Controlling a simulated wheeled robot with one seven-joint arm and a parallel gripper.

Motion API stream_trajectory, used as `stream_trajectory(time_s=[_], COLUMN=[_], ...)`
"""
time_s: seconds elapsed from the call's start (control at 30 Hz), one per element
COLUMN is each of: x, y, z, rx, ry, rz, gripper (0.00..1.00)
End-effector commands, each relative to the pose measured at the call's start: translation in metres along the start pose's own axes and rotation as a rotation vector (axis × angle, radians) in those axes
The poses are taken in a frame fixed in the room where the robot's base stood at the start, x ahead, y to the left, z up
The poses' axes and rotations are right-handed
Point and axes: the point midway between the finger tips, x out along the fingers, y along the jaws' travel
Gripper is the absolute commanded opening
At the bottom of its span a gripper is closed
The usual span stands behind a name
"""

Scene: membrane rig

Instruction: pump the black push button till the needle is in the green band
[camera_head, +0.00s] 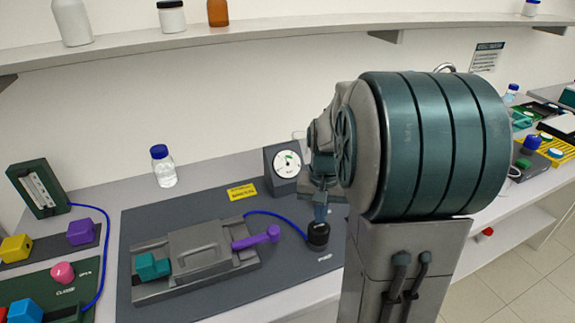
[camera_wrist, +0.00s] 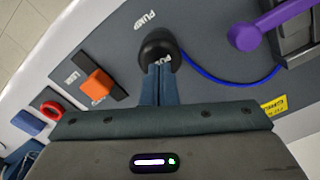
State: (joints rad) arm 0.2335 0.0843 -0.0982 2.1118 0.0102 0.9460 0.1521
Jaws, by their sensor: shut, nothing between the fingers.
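The black push button (camera_head: 318,236) sits on the dark grey mat by the word PUMP, and a blue hose runs from it. It also shows in the wrist view (camera_wrist: 157,42). My gripper (camera_head: 320,212) is shut and empty, pointing down at the button. In the wrist view its closed fingertips (camera_wrist: 160,68) overlap the near edge of the button's top; whether they touch or press it I cannot tell. The round white gauge (camera_head: 287,162) in a dark housing stands behind, with a small green mark near the upper part of its dial. The needle is too small to read.
A grey clamp rig (camera_head: 195,258) with a teal block and a purple lever (camera_head: 256,238) lies left of the button. A bottle (camera_head: 162,167) stands at the back.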

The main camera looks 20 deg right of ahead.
Motion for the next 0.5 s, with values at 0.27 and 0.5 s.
stream_trajectory(time_s=[0.27,0.5], x=[0.006,0.021], y=[0.000,0.000], z=[0.000,0.000], rx=[0.000,0.000], ry=[0.000,-0.001], rz=[0.000,0.000], gripper=[0.00,0.00])
